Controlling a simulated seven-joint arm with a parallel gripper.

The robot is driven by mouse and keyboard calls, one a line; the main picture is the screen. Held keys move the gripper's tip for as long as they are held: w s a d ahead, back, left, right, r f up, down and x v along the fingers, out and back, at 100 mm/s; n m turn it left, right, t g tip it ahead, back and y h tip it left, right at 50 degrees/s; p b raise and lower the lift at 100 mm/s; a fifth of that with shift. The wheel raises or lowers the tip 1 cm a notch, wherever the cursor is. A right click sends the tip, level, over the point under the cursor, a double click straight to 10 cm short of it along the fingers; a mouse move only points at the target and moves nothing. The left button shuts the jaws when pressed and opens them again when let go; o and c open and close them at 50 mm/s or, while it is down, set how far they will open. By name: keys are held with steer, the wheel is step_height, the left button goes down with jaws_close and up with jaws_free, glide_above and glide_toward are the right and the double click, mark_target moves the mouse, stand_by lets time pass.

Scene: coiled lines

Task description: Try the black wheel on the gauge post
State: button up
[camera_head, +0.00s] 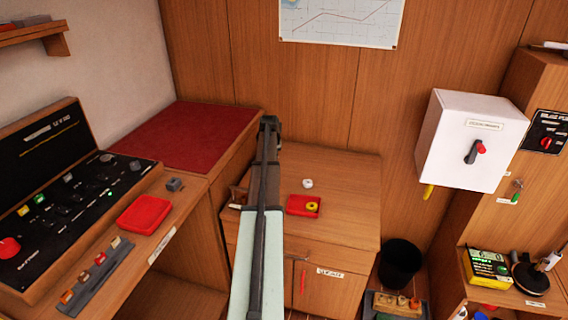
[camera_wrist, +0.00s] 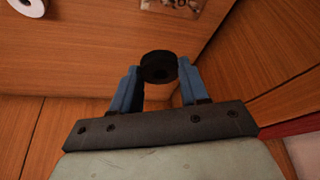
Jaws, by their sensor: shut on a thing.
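My gripper (camera_wrist: 158,74) has blue fingers shut on the black wheel (camera_wrist: 158,66), which sits between the fingertips in the wrist view. The wheel is held in the air, with wood panels behind it. In the head view my arm reaches up over the left side of the wooden cabinet, and I cannot make out the wheel or the fingers there. I cannot pick out the gauge post for sure in either view. A small wooden item (camera_head: 238,196) at the cabinet's left edge is partly hidden by my arm.
A console (camera_head: 70,190) stands left and a white wall box (camera_head: 458,140) hangs right. The cabinet's right side is clear.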

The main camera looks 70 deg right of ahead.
steer(key=w+d+m+g, duration=0.1)
steer(key=w+d+m, duration=0.1)
steer(key=d, duration=0.4)
steer(key=w+d+m+g, duration=0.1)
steer(key=w+d+m, duration=0.1)
steer(key=d+m, duration=0.2)
steer(key=shift+w+d+r, duration=0.15)
steer(key=shift+d, duration=0.95)
steer(key=shift+h, duration=0.3)
steer(key=shift+f, duration=2.3)
steer(key=shift+f, duration=1.4)
